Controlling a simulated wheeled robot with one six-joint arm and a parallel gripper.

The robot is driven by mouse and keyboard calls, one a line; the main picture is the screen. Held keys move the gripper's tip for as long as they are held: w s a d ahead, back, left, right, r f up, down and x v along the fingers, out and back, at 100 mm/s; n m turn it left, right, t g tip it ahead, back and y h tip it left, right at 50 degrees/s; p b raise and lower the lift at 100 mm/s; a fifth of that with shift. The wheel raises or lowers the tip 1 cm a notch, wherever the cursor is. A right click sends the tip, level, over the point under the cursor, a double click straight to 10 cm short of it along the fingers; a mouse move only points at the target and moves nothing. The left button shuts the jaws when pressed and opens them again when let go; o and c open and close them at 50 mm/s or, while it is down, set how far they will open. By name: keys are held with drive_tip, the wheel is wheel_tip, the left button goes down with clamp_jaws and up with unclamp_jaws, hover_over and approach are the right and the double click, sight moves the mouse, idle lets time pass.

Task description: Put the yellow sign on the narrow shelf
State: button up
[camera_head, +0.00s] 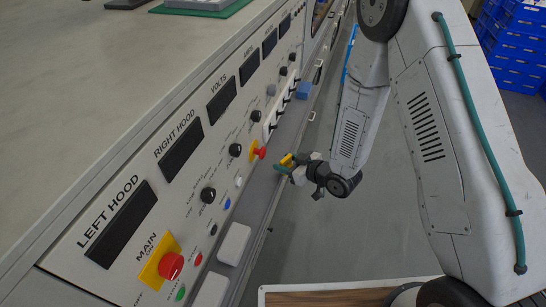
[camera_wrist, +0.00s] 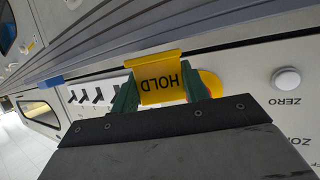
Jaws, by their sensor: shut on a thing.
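In the head view the sign (camera_head: 287,159) is a small yellow patch at my gripper (camera_head: 284,169), beside the console front. The narrow shelf seems to be the grey ledge (camera_head: 265,195) along the foot of the control panel. It shows as a grey ribbed band (camera_wrist: 205,28) across the top of the wrist view. The sign looks close to the ledge; I cannot tell whether they touch.
White boxes (camera_head: 235,243) sit on the near ledge, and a blue block (camera_head: 303,90) sits farther along. A red knob (camera_head: 261,152) sticks out of the panel near my gripper. A red MAIN button (camera_head: 171,265) is nearer. Open floor lies right of the console.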

drive_tip(key=x, duration=0.3)
drive_tip(key=r+x, duration=0.1)
drive_tip(key=x, duration=0.2)
drive_tip(key=shift+w+a+r, duration=0.1)
drive_tip(key=shift+w+r, duration=0.05)
drive_tip(key=shift+f, duration=0.3)
drive_tip(key=o, duration=0.7)
drive_tip(key=shift+f, duration=0.15)
